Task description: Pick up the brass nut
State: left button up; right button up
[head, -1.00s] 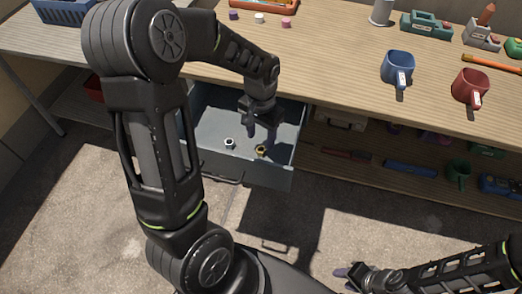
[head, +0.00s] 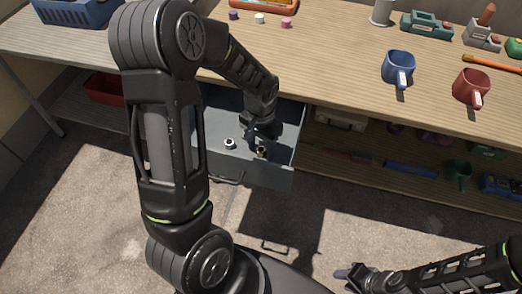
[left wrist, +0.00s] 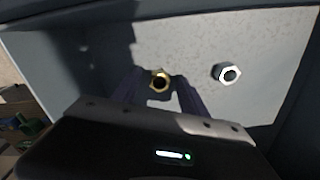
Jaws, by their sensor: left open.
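The brass nut (head: 261,150) lies on the floor of the open drawer (head: 250,175). In the left wrist view the brass nut (left wrist: 160,81) sits between the fingertips of my left gripper (left wrist: 157,87), which is open and holds nothing. In the head view my left gripper (head: 258,137) is down inside the drawer, just over the brass nut and partly hiding it. I cannot tell whether the fingers touch it. My right gripper (head: 346,274) is low at the bottom right, away from the drawer; its jaws are too small to read.
A silver nut (head: 229,143) lies in the drawer left of the brass one; it also shows in the left wrist view (left wrist: 228,74). The drawer walls stand close around my left gripper. A blue mug (head: 397,68) and a red mug (head: 470,87) stand on the bench (head: 330,60).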

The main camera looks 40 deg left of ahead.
pick_arm(q)
jog(key=shift+c, duration=0.5)
grip_shut()
